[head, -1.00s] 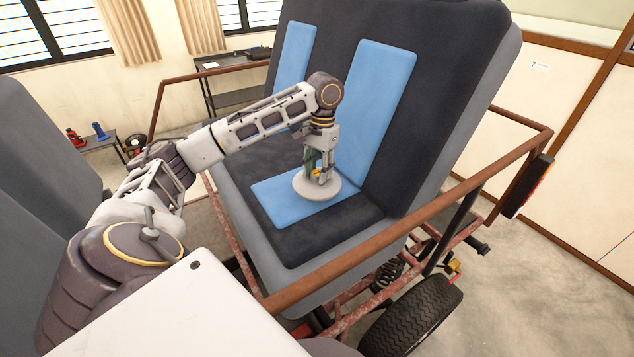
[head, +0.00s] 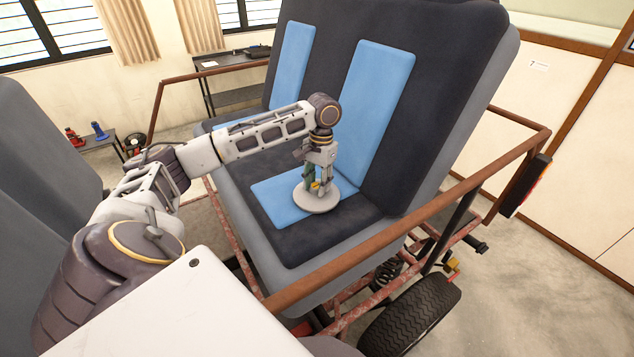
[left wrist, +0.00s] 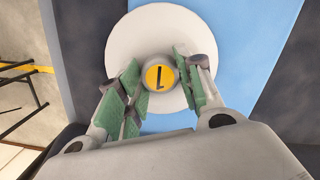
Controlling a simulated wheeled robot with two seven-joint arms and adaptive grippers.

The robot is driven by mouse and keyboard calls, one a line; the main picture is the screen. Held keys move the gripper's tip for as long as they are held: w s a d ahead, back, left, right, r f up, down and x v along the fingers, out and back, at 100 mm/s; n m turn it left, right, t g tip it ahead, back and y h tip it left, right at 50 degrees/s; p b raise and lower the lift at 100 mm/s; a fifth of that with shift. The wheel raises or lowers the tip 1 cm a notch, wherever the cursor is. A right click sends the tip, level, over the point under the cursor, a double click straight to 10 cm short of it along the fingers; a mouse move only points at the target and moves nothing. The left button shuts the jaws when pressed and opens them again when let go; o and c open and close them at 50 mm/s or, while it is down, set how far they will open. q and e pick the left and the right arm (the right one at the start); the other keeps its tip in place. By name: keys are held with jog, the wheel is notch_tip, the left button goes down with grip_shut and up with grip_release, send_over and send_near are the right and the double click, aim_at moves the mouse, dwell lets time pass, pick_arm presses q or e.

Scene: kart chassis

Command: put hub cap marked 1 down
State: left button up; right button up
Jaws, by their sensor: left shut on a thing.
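The hub cap marked 1 (head: 316,204) is a pale grey disc with a raised centre knob. In the left wrist view the hub cap (left wrist: 130,42) shows a yellow knob top with a black 1. My left gripper (head: 314,186) points down over the seat, its green-padded fingers shut on the knob. The gripper also shows in the left wrist view (left wrist: 160,88). The disc is flat at the blue seat panel (head: 276,205), near its edge with the dark cushion; I cannot tell whether it touches. My right gripper is not in view.
The seat's dark backrest (head: 433,70) rises behind the hub cap. A rusty rail (head: 400,238) runs along the near side of the seat, above a black tyre (head: 412,318). The dark cushion front (head: 290,243) is bare.

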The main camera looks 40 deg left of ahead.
pick_arm(q)
jog(key=shift+f, duration=0.4)
jog(key=o, duration=1.2)
jog(key=shift+c, duration=0.2)
jog(key=shift+r, duration=0.1)
jog(key=r, duration=0.5)
jog(key=w+r+b, duration=0.1)
jog(key=r, duration=0.2)
jog(key=shift+w+r+p, duration=0.2)
jog(key=shift+r+p, duration=0.3)
jog(key=shift+r, duration=1.65)
jog(key=shift+r, duration=0.1)
